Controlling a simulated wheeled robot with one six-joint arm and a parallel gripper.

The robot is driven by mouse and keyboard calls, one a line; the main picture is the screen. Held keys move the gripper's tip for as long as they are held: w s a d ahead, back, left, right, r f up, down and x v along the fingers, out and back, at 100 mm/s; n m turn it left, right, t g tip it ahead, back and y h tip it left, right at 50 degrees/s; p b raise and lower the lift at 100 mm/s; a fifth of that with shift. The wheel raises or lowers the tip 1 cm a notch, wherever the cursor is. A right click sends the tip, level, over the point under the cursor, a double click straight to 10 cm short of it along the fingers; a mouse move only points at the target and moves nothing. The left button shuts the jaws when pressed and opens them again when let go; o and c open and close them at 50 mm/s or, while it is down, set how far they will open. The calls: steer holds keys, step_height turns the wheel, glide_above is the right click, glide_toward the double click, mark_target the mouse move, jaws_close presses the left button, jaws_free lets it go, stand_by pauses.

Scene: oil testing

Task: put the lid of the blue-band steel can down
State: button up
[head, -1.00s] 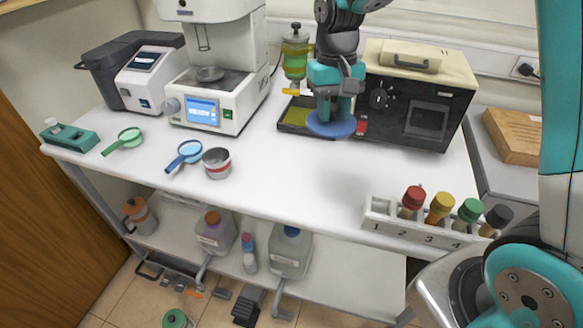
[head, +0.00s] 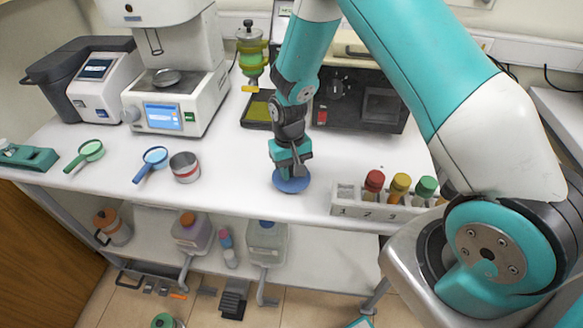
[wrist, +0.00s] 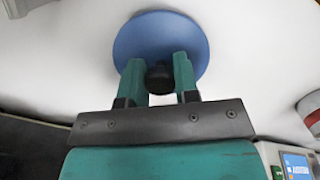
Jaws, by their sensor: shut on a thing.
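The lid (head: 291,183) is a round blue disc with a black knob (wrist: 159,78). My gripper (head: 290,158) is shut on this knob, above the white bench near its front edge. In the wrist view, the two teal fingers (wrist: 158,68) stand on either side of the knob, and the lid (wrist: 158,27) lies flat beyond them. I cannot tell whether the lid touches the bench top. I do not make out a blue-band steel can in these views. The small metal can (head: 184,167) to the left has a red band.
A rack (head: 375,207) with coloured-cap bottles stands right of the lid. Blue (head: 151,164) and green (head: 84,155) handled tools lie to the left. A dark tray (head: 257,109) and a black oven (head: 360,100) are behind. The bench (head: 235,185) is clear between can and lid.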

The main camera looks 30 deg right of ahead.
steer(key=shift+f, duration=0.3)
steer(key=shift+f, duration=0.2)
steer(key=o, duration=0.9)
steer(key=shift+r, duration=0.1)
steer(key=shift+r, duration=0.1)
